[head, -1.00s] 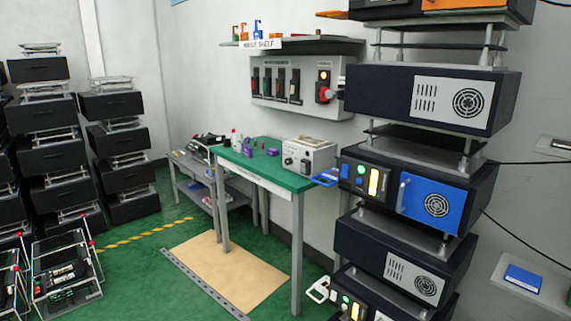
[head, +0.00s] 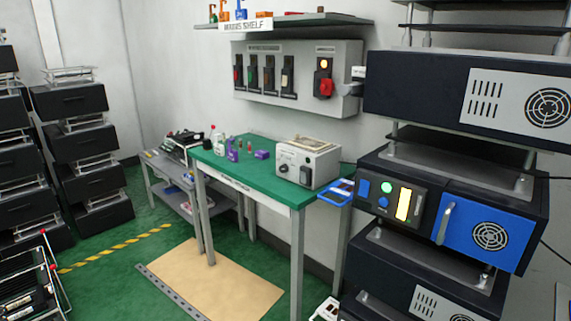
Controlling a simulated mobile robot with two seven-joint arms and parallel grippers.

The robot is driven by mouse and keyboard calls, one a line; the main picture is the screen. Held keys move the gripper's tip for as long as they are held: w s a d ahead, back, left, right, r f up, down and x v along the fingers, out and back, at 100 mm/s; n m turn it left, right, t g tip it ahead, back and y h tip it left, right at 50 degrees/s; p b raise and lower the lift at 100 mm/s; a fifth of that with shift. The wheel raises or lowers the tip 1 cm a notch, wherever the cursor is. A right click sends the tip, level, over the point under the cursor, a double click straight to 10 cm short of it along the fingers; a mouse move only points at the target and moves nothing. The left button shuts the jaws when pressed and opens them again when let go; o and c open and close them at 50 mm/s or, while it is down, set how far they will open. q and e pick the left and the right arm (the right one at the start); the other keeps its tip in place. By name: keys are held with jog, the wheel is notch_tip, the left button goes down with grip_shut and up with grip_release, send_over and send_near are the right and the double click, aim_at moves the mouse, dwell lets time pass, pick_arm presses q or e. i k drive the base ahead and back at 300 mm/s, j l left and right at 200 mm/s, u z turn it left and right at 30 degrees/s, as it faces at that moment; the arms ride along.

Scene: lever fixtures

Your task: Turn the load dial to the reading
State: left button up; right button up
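A pale box-shaped instrument (head: 308,163) stands at the right end of the green-topped table (head: 262,185). Its front has a small dark round knob (head: 284,168), which may be the load dial, and a dark switch (head: 304,174). The knob's pointer and any scale are too small to read. A meter or display face seems to lie on its sloped top. Neither of my grippers is in view, and nothing touches the instrument.
A rack of dark units (head: 460,95), one with a blue front (head: 487,232), stands close at the right. A wall panel (head: 296,77) with several switches and a red knob hangs above the table. Small bottles (head: 218,143) stand on the table.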

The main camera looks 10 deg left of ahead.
aim_at(284, 169)
jog(key=i+j+z, duration=0.3)
jog(key=i+j, duration=0.55)
jog(key=j, duration=0.1)
